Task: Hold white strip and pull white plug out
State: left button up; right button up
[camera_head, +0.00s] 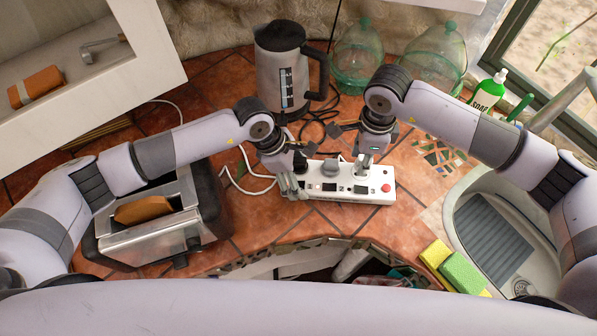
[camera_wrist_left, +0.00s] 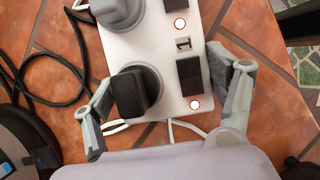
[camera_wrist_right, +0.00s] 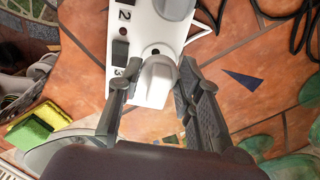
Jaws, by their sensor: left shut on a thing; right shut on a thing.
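The white strip (camera_head: 345,193) lies on the tiled counter. My left gripper (camera_head: 292,187) is shut across its left end; in the left wrist view its fingers (camera_wrist_left: 163,105) flank the strip (camera_wrist_left: 178,60), with a black plug (camera_wrist_left: 135,92) between them. My right gripper (camera_head: 361,172) is over the strip's right part. In the right wrist view its fingers (camera_wrist_right: 152,85) are shut on the white plug (camera_wrist_right: 155,82). A dark round spot shows on the strip beside this plug; I cannot tell how deep the plug sits. A grey plug (camera_head: 331,168) stands mid-strip.
A kettle (camera_head: 282,68) and green glass jars (camera_head: 358,55) stand behind. A toaster (camera_head: 150,225) is at left. The sink (camera_head: 490,235), sponges (camera_head: 455,268) and soap bottle (camera_head: 487,92) are at right. Cables lie behind and left of the strip.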

jog(key=shift+r, duration=0.9)
pick_arm(q)
jog(key=o, duration=0.9)
jog(key=shift+c, duration=0.2)
jog(key=v, duration=1.2)
jog(key=shift+d, duration=0.1)
pick_arm(e)
jog(key=shift+s+f, duration=0.1)
